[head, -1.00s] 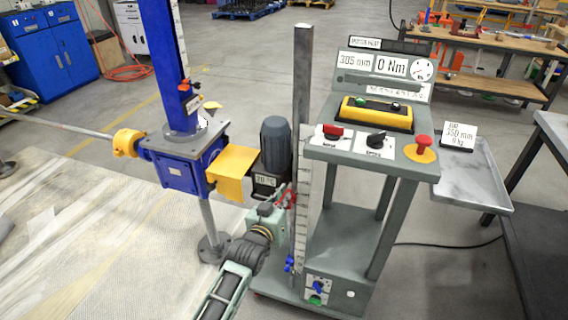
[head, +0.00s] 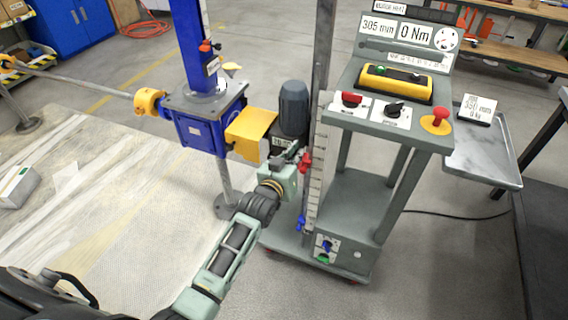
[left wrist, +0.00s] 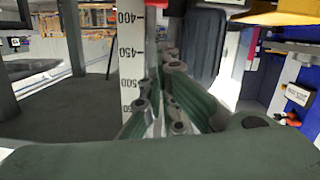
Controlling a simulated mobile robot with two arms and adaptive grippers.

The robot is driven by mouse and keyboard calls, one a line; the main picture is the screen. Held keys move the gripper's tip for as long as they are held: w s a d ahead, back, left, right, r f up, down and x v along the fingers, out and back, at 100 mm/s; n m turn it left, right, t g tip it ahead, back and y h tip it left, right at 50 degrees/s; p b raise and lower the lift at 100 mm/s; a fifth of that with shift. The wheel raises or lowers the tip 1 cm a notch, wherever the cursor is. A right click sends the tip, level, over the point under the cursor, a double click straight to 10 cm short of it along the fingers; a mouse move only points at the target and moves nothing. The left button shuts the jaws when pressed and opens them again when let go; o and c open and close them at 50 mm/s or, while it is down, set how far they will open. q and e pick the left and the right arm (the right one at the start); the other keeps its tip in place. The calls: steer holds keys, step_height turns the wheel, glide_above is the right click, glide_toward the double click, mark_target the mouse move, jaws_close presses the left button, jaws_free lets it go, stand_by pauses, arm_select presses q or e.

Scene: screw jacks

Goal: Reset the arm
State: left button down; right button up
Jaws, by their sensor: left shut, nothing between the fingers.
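My left gripper (head: 288,160) is shut with nothing in it. It is raised close beside the white ruler (head: 317,180) on the grey test cart, near a red clip (head: 305,162) on it. I cannot tell whether it touches the clip. In the left wrist view my fingers (left wrist: 170,90) are together in front of the ruler (left wrist: 132,60), by the marks 450 and 500. A blue clip (head: 301,223) sits lower on the ruler. The blue screw jack (head: 205,120) stands to the left, with a yellow guard (head: 252,133) and a dark motor (head: 293,108). My right gripper is not in view.
The grey cart (head: 390,130) carries a yellow button box (head: 395,82), a red stop button (head: 439,117) and displays reading 305 mm and 0 Nm. A metal tray (head: 480,160) is at its right. A shaft (head: 85,83) runs left from the jack. Open floor lies behind.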

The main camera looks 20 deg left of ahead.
arm_select(q)
steer(key=s, duration=0.9)
steer(key=s+f+m+g, duration=0.1)
steer(key=s+f+g, duration=0.35)
steer(key=f, duration=0.75)
steer(key=s+f+g, duration=0.1)
steer(key=s+f, duration=0.6)
steer(key=f, duration=0.4)
steer(key=s+f+m+g, duration=0.1)
steer(key=s+f+g, duration=0.35)
steer(key=f, duration=0.75)
steer(key=s+a+f+g, duration=0.1)
steer(key=s+f, duration=0.4)
steer(key=s, duration=0.6)
steer(key=s+a+f+m+g, duration=0.1)
steer(key=s+f, duration=0.4)
steer(key=s, duration=0.6)
steer(key=s+a+f+g+y, duration=0.1)
steer(key=s+a+f+g, duration=0.1)
steer(key=s, duration=1)
step_height(320, 180, down, 3)
steer(key=shift+r+g, duration=0.1)
steer(key=shift+g, duration=0.5)
steer(key=shift+w, duration=0.1)
